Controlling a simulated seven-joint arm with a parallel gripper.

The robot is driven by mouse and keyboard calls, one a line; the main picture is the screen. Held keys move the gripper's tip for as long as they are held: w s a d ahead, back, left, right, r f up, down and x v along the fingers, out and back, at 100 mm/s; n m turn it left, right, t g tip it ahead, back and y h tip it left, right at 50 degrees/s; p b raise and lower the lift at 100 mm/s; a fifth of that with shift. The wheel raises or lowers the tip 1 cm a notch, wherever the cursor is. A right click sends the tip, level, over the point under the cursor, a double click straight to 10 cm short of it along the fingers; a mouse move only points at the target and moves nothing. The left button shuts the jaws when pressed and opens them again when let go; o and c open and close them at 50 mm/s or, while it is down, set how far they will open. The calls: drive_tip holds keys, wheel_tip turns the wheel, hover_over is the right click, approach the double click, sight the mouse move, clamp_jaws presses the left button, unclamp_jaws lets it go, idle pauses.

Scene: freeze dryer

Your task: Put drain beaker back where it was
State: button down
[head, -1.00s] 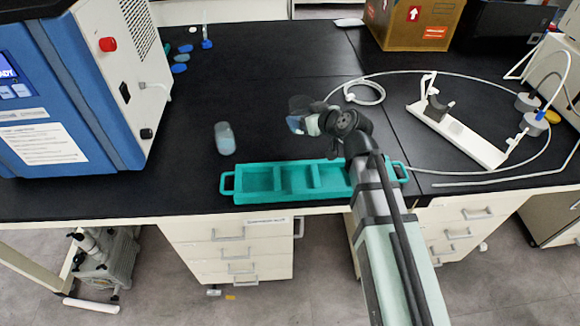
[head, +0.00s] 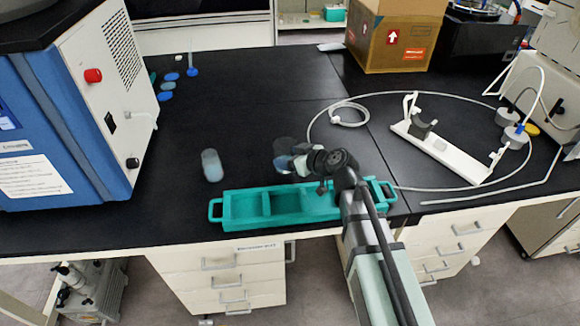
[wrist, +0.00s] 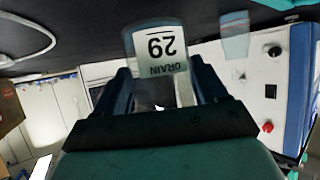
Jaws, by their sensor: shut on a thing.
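In the head view my gripper (head: 290,160) holds the beaker (head: 286,146) above the bench, just behind the teal tray. The beaker's outline is partly hidden by the gripper there. A second translucent cup (head: 212,166) stands on the black bench to the left; it also shows in the wrist view (wrist: 235,36).
The blue and white freeze dryer (head: 75,110) stands at the left, with a drain valve (head: 143,115) on its side. The teal compartmented tray (head: 225,212) lies at the front edge. A white stand (head: 450,155) and tubing are at the right, a cardboard box (head: 400,40) behind. Small blue items (head: 166,86) lie near the dryer.

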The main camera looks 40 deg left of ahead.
drive_tip(key=shift+f, duration=1.95)
drive_tip(key=shift+f, duration=0.15)
drive_tip(key=shift+c, duration=0.3)
unclamp_jaws()
drive_tip(key=shift+o, duration=0.3)
drive_tip(key=v, duration=1.2)
drive_tip(key=shift+r, duration=0.2)
